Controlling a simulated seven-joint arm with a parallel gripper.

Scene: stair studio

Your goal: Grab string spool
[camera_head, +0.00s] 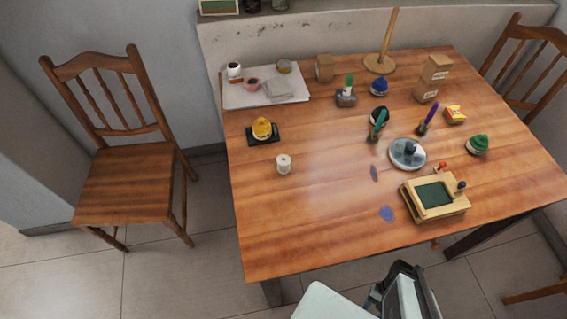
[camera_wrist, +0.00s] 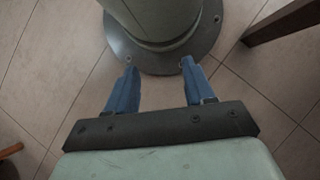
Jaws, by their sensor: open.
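The string spool (camera_head: 284,163) is a small white spool. It stands upright on the left half of the wooden table (camera_head: 300,225), in the head view only. My gripper shows in the wrist view (camera_wrist: 155,82) with two blue fingers spread apart and nothing between them. It points down at the tiled floor and my own base. In the head view, part of my arm shows at the bottom edge, in front of the table and well away from the spool. The fingertips cannot be made out there.
A yellow-topped item on a black base (camera_head: 262,130) stands just behind the spool. A paper stack (camera_head: 290,92) with small items lies at the back left. A wooden box with a green panel (camera_head: 435,195) and a round dish (camera_head: 408,154) stand to the right. The table around the spool is clear.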

